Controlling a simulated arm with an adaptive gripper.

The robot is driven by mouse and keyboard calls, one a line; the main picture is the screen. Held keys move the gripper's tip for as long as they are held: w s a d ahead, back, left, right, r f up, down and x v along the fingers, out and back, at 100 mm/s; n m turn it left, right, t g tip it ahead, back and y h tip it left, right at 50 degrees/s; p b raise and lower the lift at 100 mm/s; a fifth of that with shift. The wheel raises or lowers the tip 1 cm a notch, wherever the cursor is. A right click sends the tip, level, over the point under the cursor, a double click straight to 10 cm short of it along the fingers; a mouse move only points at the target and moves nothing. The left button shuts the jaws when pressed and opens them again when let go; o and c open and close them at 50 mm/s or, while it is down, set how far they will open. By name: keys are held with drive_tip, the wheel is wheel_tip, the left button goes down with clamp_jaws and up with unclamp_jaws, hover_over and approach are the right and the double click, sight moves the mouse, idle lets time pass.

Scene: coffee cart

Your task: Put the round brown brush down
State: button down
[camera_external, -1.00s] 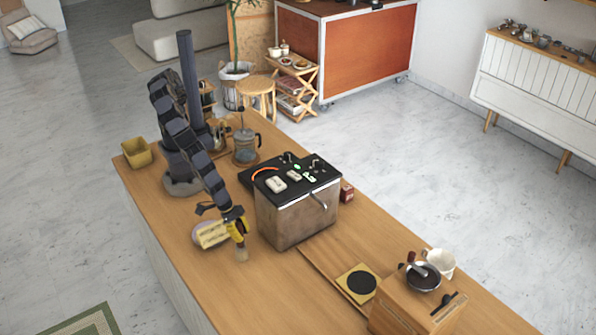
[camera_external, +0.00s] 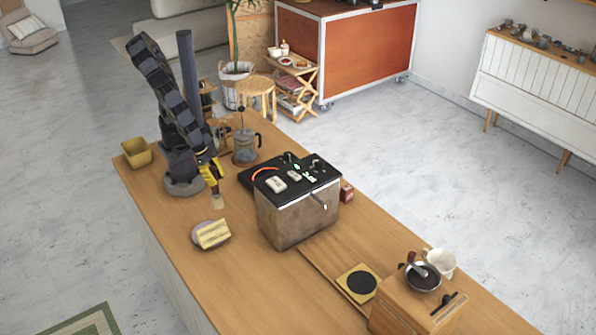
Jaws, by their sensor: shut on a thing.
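My gripper (camera_external: 209,172) points down over the wooden counter, left of the metal coffee machine, between my base and a plate. It is shut on the round brown brush (camera_external: 217,202), whose pale bristle end hangs below the yellow fingers. The brush is roughly upright. Whether its bristles touch the counter (camera_external: 262,268) cannot be told from this view. Most of the handle is hidden by the fingers.
The coffee machine (camera_external: 297,212) stands close on the right. A plate with pale yellow slices (camera_external: 212,235) sits in front of the brush. A French press (camera_external: 245,147) stands behind. A yellow container (camera_external: 137,152) sits at the back left. Bare counter lies around the plate.

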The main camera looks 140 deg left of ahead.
drive_tip(key=shift+s+r, duration=0.15)
drive_tip(key=shift+s, duration=0.05)
drive_tip(key=shift+w+d, duration=0.15)
drive_tip(key=shift+d, duration=0.15)
drive_tip(key=w+d+m+h, duration=0.1)
drive_tip(key=w+d+m, duration=0.3)
drive_tip(key=w, duration=1.3)
drive_tip(key=w+a+f+n, duration=0.2)
drive_tip(key=w+a+f, duration=0.1)
drive_tip(key=w+a, duration=1)
drive_tip(key=s+d+x, duration=0.1)
drive_tip(key=x, duration=0.8)
drive_tip(key=shift+s+d+f+t, duration=0.35)
drive_tip(key=shift+d+f+t, duration=0.05)
drive_tip(key=shift+f, duration=0.1)
drive_tip(key=shift+f, duration=0.15)
